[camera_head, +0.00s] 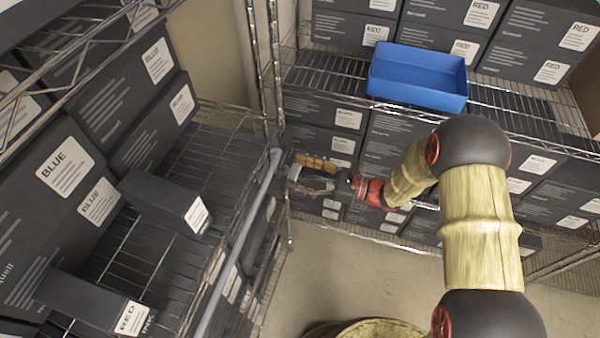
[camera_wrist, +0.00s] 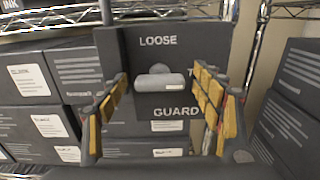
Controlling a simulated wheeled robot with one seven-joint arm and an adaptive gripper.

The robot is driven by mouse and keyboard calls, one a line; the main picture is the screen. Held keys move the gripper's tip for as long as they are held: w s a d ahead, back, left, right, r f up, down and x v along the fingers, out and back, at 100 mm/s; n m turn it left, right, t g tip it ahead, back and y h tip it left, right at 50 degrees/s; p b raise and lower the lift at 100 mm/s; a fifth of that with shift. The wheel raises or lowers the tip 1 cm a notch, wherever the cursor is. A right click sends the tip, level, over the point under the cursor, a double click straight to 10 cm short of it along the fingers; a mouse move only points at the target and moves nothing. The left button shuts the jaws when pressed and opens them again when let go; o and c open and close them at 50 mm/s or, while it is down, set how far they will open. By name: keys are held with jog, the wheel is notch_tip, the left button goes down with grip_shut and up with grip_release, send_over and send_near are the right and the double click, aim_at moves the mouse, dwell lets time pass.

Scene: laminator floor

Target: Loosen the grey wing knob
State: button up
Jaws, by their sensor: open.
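The grey wing knob (camera_wrist: 160,82) shows in the middle of the wrist view, on a dark panel (camera_wrist: 115,45). Its wing lies about level, with a rounded hub just above. The panel reads "LOOSE" above the knob and "GUARD" below; a word at the right is mostly hidden by a finger. My gripper (camera_head: 310,178) is open, with yellow-padded fingers. In the wrist view the fingers stand left and right of the knob, with visible gaps on both sides. How far the fingertips are from the panel I cannot tell. I cannot make out the knob in the head view.
Wire shelves with dark boxes stand at the left and back. A blue tray (camera_head: 418,78) sits on the back shelf, above my arm. A grey rail (camera_head: 238,245) runs along the left shelf, close to my gripper. Bare floor (camera_head: 345,265) shows below.

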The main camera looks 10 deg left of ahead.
jog(key=shift+c, duration=0.2)
jog(key=c, duration=1.1)
